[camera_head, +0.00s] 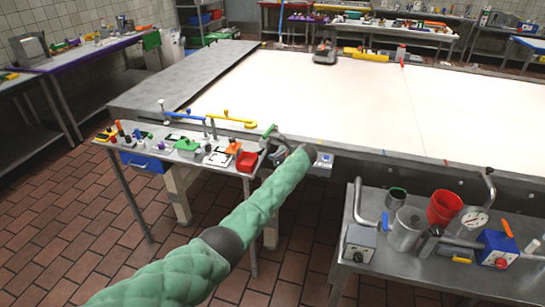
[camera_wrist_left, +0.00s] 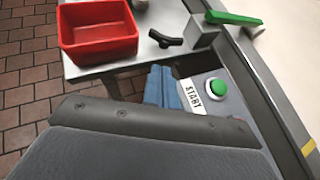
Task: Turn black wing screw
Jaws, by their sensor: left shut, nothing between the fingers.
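The black wing screw (camera_wrist_left: 165,39) shows in the left wrist view at the top middle, beside the grey metal block with a green lever (camera_wrist_left: 232,18). It lies on the small side table's corner. My left gripper (camera_wrist_left: 168,88) is shut and empty, with its bluish fingers below the screw in the picture and apart from it. The fingers are beside the START button box (camera_wrist_left: 215,88). In the head view the green-sleeved left arm reaches up to the table edge and its fingers are hard to make out. The screw is too small to tell there. My right gripper is not seen.
A red bin (camera_head: 247,162) stands on the side table near the block; it also shows in the left wrist view (camera_wrist_left: 97,33). The large white work surface (camera_head: 300,95) lies behind. A metal cart (camera_head: 385,270) with cups and a gauge stands at the right.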

